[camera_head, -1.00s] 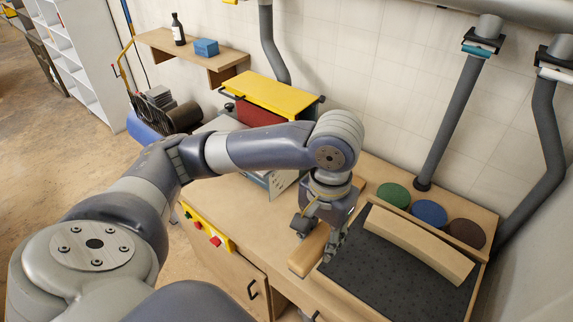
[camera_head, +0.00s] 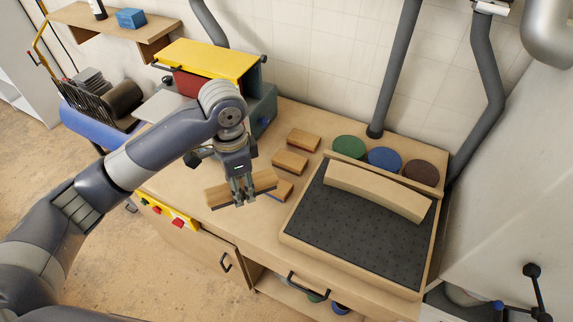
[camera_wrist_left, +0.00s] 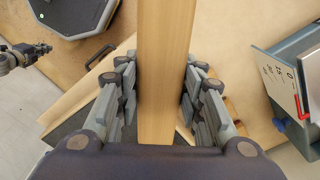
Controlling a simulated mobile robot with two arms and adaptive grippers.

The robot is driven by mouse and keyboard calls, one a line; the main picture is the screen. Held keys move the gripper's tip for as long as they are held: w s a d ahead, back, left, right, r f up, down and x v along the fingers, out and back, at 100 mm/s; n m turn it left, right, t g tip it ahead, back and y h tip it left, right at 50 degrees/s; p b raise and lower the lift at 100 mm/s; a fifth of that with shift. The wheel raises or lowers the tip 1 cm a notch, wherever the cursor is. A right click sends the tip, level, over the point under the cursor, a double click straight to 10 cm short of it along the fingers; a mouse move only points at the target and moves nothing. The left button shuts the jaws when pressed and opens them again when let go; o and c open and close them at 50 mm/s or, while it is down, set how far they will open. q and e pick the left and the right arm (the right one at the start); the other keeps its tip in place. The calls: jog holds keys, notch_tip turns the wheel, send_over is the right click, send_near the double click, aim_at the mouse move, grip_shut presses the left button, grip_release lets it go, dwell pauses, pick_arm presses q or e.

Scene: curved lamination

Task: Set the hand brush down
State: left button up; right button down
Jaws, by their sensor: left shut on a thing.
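The hand brush (camera_head: 222,194) has a long wooden body with a dark underside. It lies crosswise in my left gripper (camera_head: 243,200), over the bench near its front edge. The gripper is shut on the brush, with fingers on both sides of it. In the left wrist view the brush (camera_wrist_left: 165,65) runs as a pale wooden bar between the finger pads (camera_wrist_left: 158,105). I cannot tell whether its underside touches the bench. What looks like my right gripper (camera_wrist_left: 20,56) shows small and dark at the left of the wrist view; its fingers are unclear.
Wooden blocks (camera_head: 303,140) lie on the bench right of the brush. A dark-matted tray (camera_head: 350,235) holds a curved wooden piece (camera_head: 378,191). Green, blue and brown discs (camera_head: 384,160) stand behind it. A yellow-topped machine (camera_head: 210,65) is at the back left.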

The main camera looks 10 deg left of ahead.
aim_at(257, 218)
pick_arm(q)
jog(key=w+f+m, duration=0.1)
jog(key=f+m, duration=0.2)
jog(key=f, duration=0.3)
jog(key=w+d+f+m, duration=0.1)
jog(key=w+f+m, duration=0.1)
jog(key=f, duration=0.4)
jog(key=w+f+m+p, duration=0.1)
jog(key=f+m, duration=0.4)
jog(key=f, duration=0.1)
jog(key=shift+w+d, duration=0.15)
jog(key=shift+d, duration=0.05)
jog(key=shift+f, duration=0.1)
jog(key=shift+f, duration=0.1)
jog(key=o, duration=1.1)
